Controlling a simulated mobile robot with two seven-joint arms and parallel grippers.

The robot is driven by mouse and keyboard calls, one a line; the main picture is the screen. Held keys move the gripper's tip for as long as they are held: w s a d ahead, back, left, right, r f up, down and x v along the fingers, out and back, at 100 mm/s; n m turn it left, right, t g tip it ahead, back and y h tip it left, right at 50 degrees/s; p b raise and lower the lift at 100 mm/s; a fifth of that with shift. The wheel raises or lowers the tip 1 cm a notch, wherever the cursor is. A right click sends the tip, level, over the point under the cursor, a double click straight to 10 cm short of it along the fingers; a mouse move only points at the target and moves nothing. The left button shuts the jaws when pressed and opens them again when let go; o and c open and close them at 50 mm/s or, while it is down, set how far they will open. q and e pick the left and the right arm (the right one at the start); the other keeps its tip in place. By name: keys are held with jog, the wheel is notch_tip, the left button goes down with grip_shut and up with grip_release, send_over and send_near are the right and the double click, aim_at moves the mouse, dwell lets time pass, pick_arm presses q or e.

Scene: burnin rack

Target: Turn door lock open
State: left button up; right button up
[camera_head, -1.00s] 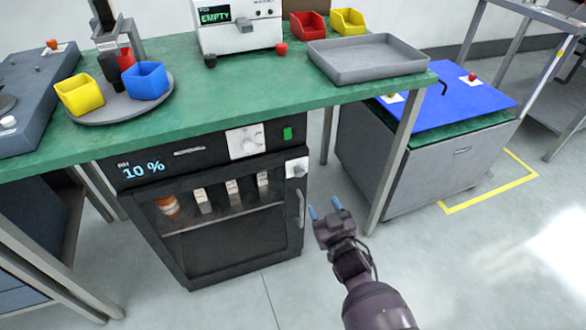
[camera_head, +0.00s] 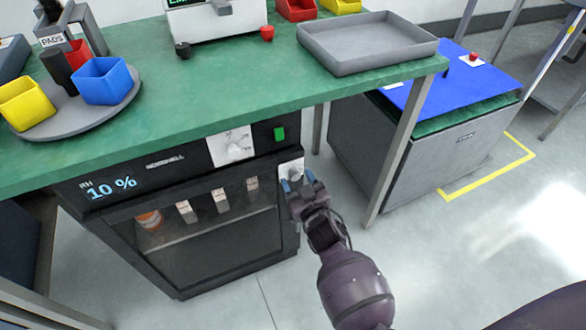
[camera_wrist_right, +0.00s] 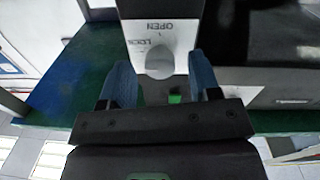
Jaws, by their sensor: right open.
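The dry cabinet (camera_head: 200,225) stands under the green bench, its glass door shut. The door lock is a light knob on a white plate (camera_head: 291,168) at the cabinet's upper right. In the right wrist view the knob (camera_wrist_right: 159,62) sits below the words OPEN and LOCK, which appear upside down. My right gripper (camera_head: 297,182) is open, its blue fingertips in front of the lock plate and partly covering it. In the right wrist view the fingers (camera_wrist_right: 163,85) are on either side of the knob, with gaps. Contact cannot be told. My left gripper is not in view.
The green bench (camera_head: 190,100) overhangs the cabinet. A grey tray (camera_head: 367,62) lies on its right end, and a turntable with colored bins (camera_head: 104,82) at left. A bench leg (camera_head: 398,150) and a blue-topped chest (camera_head: 425,92) are right of my arm. The front floor is clear.

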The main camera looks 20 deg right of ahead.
jog(key=shift+w, duration=0.5)
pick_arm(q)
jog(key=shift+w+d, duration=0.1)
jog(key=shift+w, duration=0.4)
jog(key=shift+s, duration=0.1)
pick_arm(e)
jog(key=shift+c, duration=0.5)
jog(key=c, duration=0.8)
jog(key=shift+r, duration=0.1)
